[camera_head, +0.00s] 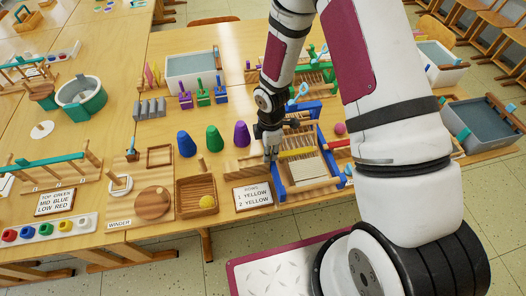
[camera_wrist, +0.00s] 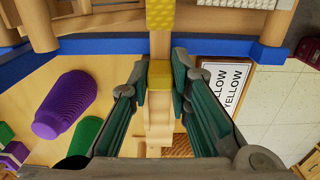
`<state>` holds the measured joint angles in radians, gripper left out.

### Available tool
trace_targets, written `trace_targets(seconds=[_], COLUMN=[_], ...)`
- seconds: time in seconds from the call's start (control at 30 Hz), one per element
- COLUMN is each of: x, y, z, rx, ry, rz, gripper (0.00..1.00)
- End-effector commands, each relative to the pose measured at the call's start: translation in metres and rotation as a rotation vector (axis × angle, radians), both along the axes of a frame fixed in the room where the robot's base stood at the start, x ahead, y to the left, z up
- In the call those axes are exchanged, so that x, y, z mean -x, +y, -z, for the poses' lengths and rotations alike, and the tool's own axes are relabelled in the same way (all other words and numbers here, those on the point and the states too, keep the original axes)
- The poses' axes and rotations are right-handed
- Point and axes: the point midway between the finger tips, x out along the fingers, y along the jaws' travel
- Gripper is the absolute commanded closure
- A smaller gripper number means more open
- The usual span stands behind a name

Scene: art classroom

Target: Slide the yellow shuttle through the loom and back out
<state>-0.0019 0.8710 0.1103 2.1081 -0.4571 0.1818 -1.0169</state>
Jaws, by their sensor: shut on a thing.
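The blue-framed loom (camera_head: 283,180) stands near the table's front edge, with pale cloth or threads inside. My gripper (camera_head: 270,157) is at its left side. In the wrist view, my gripper (camera_wrist: 160,76) is shut on the yellow end block of the yellow shuttle (camera_wrist: 160,16). The shuttle's wooden bar runs from the fingertips across the line of the blue side rail (camera_wrist: 225,48), and its yellow-wound part lies on the loom's side of that rail. A yellow strip also shows across the loom in the head view (camera_head: 297,153).
A sign reading "1 YELLOW 2 YELLOW" (camera_head: 253,195) lies left of the loom. Blue (camera_head: 186,143), green (camera_head: 215,138) and purple (camera_head: 241,134) cones stand left of my gripper. A pink ball (camera_head: 340,128) is right of the loom.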

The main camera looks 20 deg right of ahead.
Motion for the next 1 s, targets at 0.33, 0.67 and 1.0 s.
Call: trace_targets(seconds=[0.33, 0.67, 1.0], x=[0.0, -0.001, -0.002], y=[-0.005, -0.004, -0.005], z=[0.0, -0.007, -0.069], rx=[0.007, 0.005, 0.005], ry=[0.001, 0.0, -0.004], rz=[0.006, 0.005, 0.007], gripper=[0.62, 0.62, 0.62])
